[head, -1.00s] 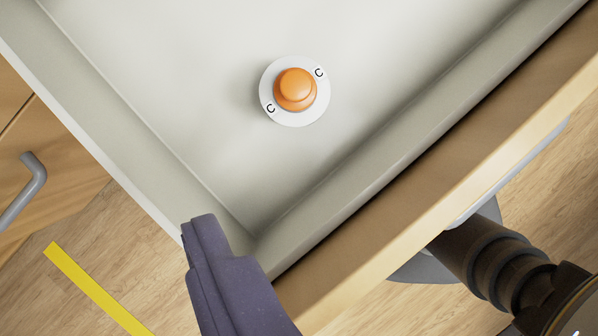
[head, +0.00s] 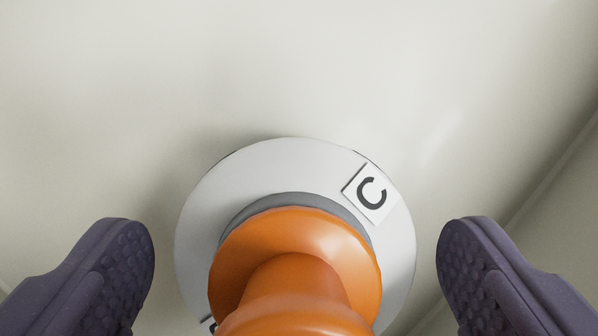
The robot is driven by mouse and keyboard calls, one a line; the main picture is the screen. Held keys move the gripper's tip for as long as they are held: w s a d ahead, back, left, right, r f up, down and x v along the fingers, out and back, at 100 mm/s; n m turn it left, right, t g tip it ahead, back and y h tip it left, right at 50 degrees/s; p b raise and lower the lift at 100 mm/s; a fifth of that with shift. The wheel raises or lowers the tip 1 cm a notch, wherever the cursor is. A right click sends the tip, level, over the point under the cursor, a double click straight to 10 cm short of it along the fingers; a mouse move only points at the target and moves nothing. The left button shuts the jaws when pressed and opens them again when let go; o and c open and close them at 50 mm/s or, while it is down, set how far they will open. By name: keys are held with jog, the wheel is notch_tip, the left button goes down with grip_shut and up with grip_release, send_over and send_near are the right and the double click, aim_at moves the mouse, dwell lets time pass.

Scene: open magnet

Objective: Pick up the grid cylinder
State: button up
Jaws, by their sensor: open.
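An orange knob-shaped piece (head: 295,255) rises from a white round base (head: 300,165) with a grey ring between them. A label with a black "C" (head: 372,193) is on the base's upper right. A second label at the lower left is mostly cut off. I see no grid pattern on it. My gripper (head: 296,235) is open, with one purple textured finger on each side of the orange piece. Clear gaps show between both fingers and the base. The near part of the piece runs out of the bottom of the view.
The piece stands on a pale, smooth tray floor (head: 250,70). A raised tray edge (head: 535,215) runs diagonally at the right. The floor above the piece is bare.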

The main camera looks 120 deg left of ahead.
jog(key=b+x, duration=0.1)
jog(key=x, duration=0.2)
jog(key=shift+a, duration=0.1)
jog(key=shift+r, duration=0.2)
jog(key=c, duration=1.3)
